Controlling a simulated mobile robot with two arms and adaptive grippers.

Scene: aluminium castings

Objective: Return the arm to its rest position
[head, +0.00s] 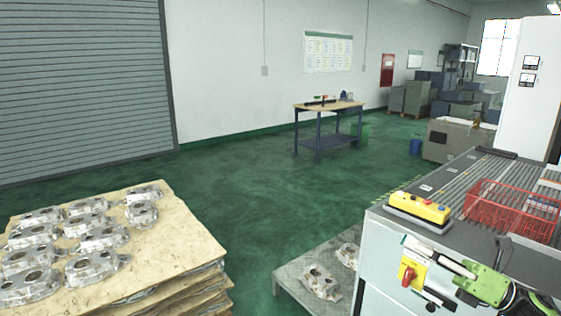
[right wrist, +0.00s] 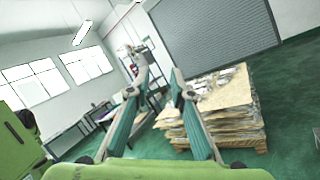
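My right gripper (head: 410,266) shows at the lower right of the head view, in front of the side of the grey machine. Its green arm comes in from the bottom right corner. Its two fingers are apart with nothing between them. In the right wrist view, the teal-padded fingers of the right gripper (right wrist: 160,70) stand apart and empty. My left gripper is in neither view.
Aluminium castings (head: 100,237) lie on a layered stack (head: 180,236) at left. Two castings lie on a low plate (head: 290,281). The machine (head: 375,240) carries a yellow button box (head: 420,207) and red basket (head: 510,212). The green floor (head: 240,180) is clear mid-view.

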